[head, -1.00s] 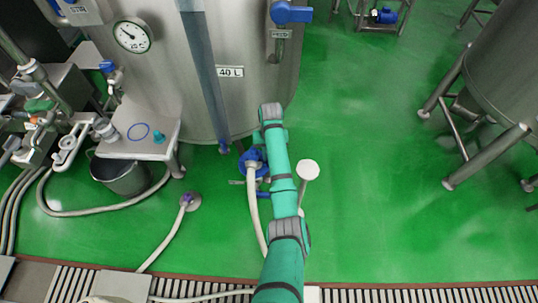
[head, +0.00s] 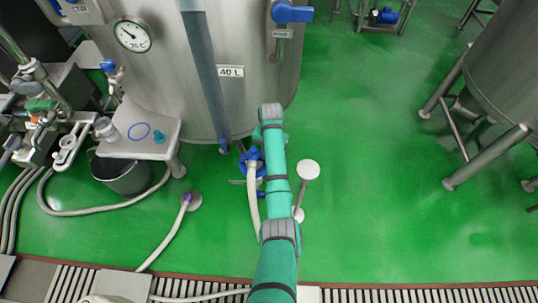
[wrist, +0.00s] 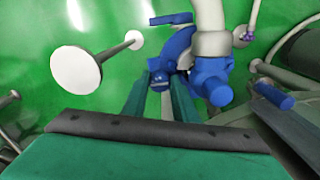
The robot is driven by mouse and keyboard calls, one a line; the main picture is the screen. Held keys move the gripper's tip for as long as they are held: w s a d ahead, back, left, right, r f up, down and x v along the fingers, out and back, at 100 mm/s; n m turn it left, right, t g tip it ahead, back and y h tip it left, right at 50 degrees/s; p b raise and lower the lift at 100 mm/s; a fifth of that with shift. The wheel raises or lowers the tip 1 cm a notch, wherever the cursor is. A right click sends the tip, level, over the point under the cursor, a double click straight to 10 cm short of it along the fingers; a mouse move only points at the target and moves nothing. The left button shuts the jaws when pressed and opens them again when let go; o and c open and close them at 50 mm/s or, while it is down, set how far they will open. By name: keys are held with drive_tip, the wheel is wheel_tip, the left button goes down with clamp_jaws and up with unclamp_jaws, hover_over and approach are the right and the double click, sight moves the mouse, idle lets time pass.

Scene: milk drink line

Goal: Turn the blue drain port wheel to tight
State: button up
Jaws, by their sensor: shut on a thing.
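The blue drain port wheel (head: 250,158) is low under the front of the steel tank, where a white hose meets the port. My arm hides its right side in the head view. In the wrist view the blue wheel (wrist: 180,46) shows beside blue fittings and the white hose end. My gripper (wrist: 162,82) has its teal fingers on either side of a blue part of the wheel's rim and is shut on it. In the head view my fingertips are hidden under the arm. I cannot tell how tight the wheel is.
A white round-topped post (head: 308,170) stands just right of my arm; it is also left in the wrist view (wrist: 76,71). The tank (head: 160,95) rises behind. A bucket (head: 120,176) and hoses lie left. Green floor is open at right, and a drain grate runs along the front.

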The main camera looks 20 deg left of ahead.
drive_tip(key=shift+s+a+f, duration=0.1)
drive_tip(key=shift+s+f, duration=0.05)
drive_tip(key=shift+s, duration=0.05)
drive_tip(key=o, duration=1)
drive_tip(key=shift+o, duration=0.2)
drive_tip(key=shift+w, duration=0.1)
drive_tip(key=shift+r, duration=0.2)
drive_tip(key=shift+w+r, duration=0.1)
drive_tip(key=shift+r, duration=0.2)
wheel_tip(320, 180, up, 10)
